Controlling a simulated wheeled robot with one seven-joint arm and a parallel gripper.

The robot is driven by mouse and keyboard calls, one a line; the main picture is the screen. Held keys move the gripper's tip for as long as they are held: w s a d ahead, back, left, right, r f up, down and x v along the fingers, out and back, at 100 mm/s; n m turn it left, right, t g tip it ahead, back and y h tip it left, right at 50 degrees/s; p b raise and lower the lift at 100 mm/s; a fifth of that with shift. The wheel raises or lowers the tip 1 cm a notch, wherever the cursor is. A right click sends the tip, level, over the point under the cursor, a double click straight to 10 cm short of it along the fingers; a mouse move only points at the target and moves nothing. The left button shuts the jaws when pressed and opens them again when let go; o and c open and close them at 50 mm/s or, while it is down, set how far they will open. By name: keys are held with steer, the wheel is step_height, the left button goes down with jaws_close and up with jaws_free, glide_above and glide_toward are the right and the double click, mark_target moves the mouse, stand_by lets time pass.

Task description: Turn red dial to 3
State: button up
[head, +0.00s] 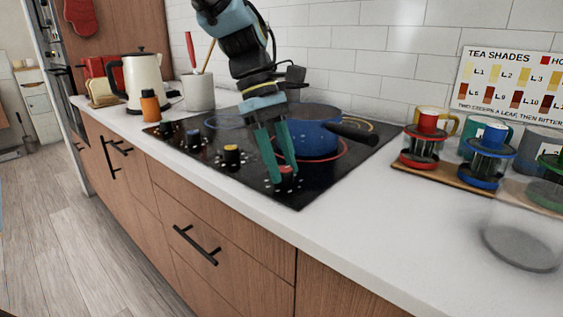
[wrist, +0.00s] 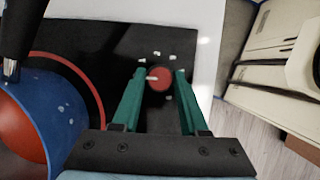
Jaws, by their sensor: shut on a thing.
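The red dial (head: 288,171) sits at the near right corner of the black cooktop (head: 312,190). In the wrist view the red dial (wrist: 160,80) lies between my two green fingertips, with a white pointer mark toward the left finger. Small white marks ring it on the black surface; their numbers are too small to read. My gripper (head: 287,184) points down over the dial and is shut on it; it also shows in the wrist view (wrist: 160,74). The fingers partly hide the dial in the head view.
A blue pot (head: 313,137) with a black handle (head: 352,132) stands on the burner close behind my gripper. Yellow (head: 232,155), dark-blue (head: 194,138) and other dials line the front edge. A wooden tray (head: 435,178) with colored jars stands right. The front counter is clear.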

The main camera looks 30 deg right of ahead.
jaws_close()
